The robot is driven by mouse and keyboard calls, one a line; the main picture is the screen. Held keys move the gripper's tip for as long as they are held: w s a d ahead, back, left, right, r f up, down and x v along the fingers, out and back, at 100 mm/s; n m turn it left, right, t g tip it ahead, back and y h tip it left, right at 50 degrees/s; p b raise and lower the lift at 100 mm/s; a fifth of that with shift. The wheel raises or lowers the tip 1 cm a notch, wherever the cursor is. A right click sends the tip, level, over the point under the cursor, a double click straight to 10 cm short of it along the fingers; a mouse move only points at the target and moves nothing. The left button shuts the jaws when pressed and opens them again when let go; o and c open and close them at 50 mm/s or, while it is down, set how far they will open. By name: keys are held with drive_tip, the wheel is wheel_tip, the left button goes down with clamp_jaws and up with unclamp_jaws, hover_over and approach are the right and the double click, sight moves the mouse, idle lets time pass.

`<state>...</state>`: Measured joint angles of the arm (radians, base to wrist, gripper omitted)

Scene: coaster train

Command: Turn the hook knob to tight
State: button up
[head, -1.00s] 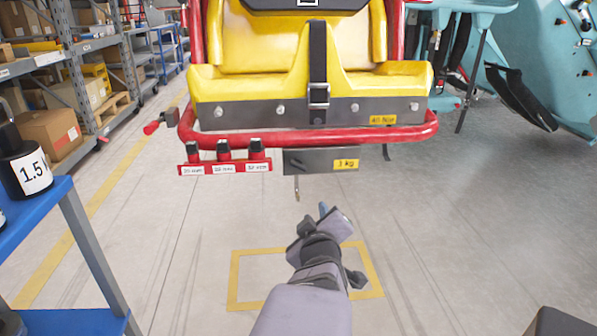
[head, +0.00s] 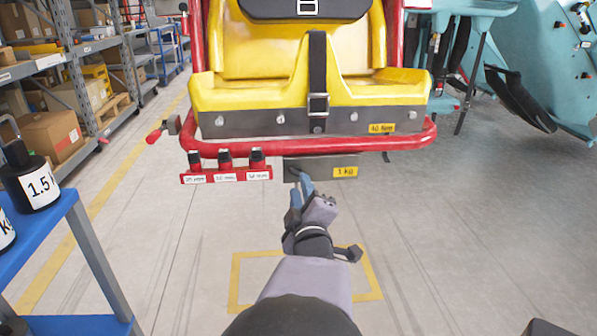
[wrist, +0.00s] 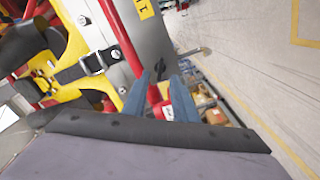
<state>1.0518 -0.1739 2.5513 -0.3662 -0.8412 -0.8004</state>
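The yellow ride seat (head: 300,92) with its red tube frame (head: 300,147) fills the upper middle of the head view. Under it hangs a grey metal plate (head: 310,168) with a "1 kg" label. I cannot clearly make out a knob or any tight mark. My gripper (head: 304,182) is just below and in front of the plate, covering the rod in the head view. In the wrist view its two blue fingers (wrist: 158,85) are apart, with no held object visible.
A red strip (head: 226,177) with several black-topped pegs hangs left of the plate. A blue stand (head: 75,230) with black weights (head: 32,180) is at the left. Teal machinery (head: 530,60) is at the right back. The floor below is clear.

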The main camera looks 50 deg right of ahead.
sight(298, 173)
drive_tip(key=shift+b+x, duration=0.4)
drive_tip(key=shift+x, duration=2.35)
clamp_jaws()
